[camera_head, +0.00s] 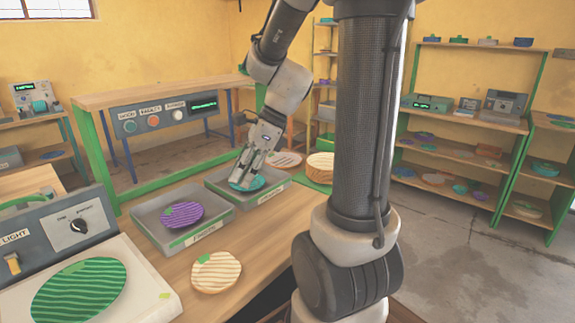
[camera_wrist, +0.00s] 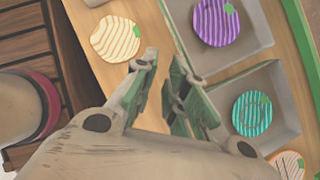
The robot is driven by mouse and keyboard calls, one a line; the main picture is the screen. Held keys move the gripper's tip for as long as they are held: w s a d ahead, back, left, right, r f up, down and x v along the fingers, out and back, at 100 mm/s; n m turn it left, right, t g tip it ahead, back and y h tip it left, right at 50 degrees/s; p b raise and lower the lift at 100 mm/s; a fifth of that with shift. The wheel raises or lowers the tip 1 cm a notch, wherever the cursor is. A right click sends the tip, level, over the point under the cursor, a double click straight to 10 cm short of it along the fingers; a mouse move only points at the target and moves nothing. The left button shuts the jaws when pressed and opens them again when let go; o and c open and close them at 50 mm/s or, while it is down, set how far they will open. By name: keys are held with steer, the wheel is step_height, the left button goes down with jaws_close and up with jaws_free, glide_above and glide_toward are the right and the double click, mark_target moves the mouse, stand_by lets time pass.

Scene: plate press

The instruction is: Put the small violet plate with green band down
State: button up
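The violet plate (camera_head: 184,216) has pale stripes and a green patch at its edge. It lies flat in the left grey tray (camera_head: 149,231), and it also shows in the wrist view (camera_wrist: 212,22) at the upper right. My gripper (camera_head: 246,177) is above the right grey tray (camera_head: 270,193) in the head view, partly covering a teal plate (camera_head: 254,183) there. In the wrist view my gripper's fingers (camera_wrist: 164,65) stand apart with nothing between them. The teal plate (camera_wrist: 251,114) lies in its tray, apart from the fingers.
A cream striped plate (camera_head: 216,273) lies on the bench in front of the trays. A large green striped plate (camera_head: 80,291) lies on the light panel at left. A plate stack (camera_head: 320,166) stands behind the right tray. A control box (camera_head: 165,115) is at the back.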

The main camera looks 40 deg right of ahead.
steer(key=s+d+r+n+t+h, duration=0.1)
steer(key=s+n, duration=0.5)
steer(key=n, duration=0.6)
steer(key=s+d+r+n+t+h, duration=0.1)
steer(key=s+d+r+n+h, duration=0.2)
steer(key=s+n, duration=0.4)
step_height(320, 180, up, 2)
steer(key=n+h, duration=0.1)
steer(key=n, duration=0.3)
steer(key=shift+s+d+n+h, duration=0.15)
steer(key=shift+d+n+h, duration=0.15)
steer(key=shift+n+h, duration=0.1)
